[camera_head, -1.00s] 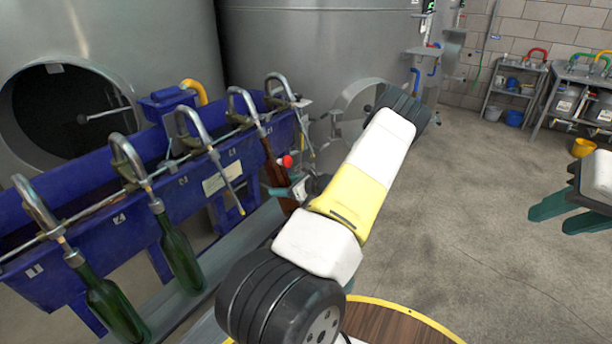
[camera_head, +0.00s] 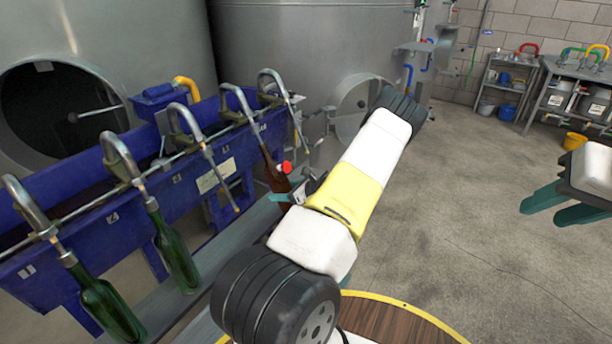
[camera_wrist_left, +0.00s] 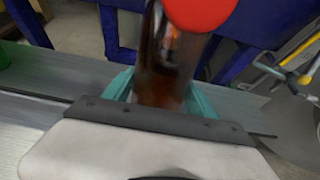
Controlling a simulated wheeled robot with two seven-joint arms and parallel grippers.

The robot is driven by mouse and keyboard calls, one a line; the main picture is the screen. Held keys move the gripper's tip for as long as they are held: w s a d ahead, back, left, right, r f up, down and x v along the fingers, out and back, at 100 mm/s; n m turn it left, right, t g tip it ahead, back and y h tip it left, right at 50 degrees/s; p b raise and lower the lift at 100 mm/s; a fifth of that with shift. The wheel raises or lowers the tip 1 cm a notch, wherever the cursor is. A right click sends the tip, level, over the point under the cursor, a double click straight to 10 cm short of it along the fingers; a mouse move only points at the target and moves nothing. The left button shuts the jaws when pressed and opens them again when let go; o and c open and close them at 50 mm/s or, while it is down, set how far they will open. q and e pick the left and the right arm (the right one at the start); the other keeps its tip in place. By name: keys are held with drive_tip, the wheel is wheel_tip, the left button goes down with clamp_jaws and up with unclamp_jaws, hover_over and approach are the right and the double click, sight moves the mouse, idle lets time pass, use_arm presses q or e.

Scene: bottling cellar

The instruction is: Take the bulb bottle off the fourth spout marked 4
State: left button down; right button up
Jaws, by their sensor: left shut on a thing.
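The bulb bottle (camera_head: 270,166) is brown glass and hangs tilted below the fourth spout (camera_head: 234,100), a bent metal tube. Its mouth is at the spout's lower end; I cannot tell whether the tip is still inside. My left gripper (camera_head: 283,197) is shut on the bottle's body. In the left wrist view the brown glass (camera_wrist_left: 165,65) stands between the teal fingers (camera_wrist_left: 160,95). A red ball (camera_head: 286,167) shows beside the bottle and partly covers it in the wrist view. My right gripper (camera_head: 562,203) is open and empty at the right edge.
Green bottles (camera_head: 175,250) hang on the first two spouts of the blue rack (camera_head: 75,240). The third spout (camera_head: 185,122) is bare. A grey ledge (camera_head: 190,302) runs below. Steel tanks (camera_head: 300,50) stand behind. The floor at right is open.

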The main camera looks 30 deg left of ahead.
use_arm(q)
drive_tip(key=shift+d+f, duration=1.75)
drive_tip(key=shift+f, duration=2)
drive_tip(key=shift+d+f, duration=1.7)
drive_tip(key=shift+f, duration=2)
drive_tip(key=f+v, duration=0.1)
drive_tip(key=v, duration=0.6)
drive_tip(key=shift+s+d, duration=0.25)
drive_tip(key=shift+d, duration=0.1)
drive_tip(key=shift+r, duration=0.1)
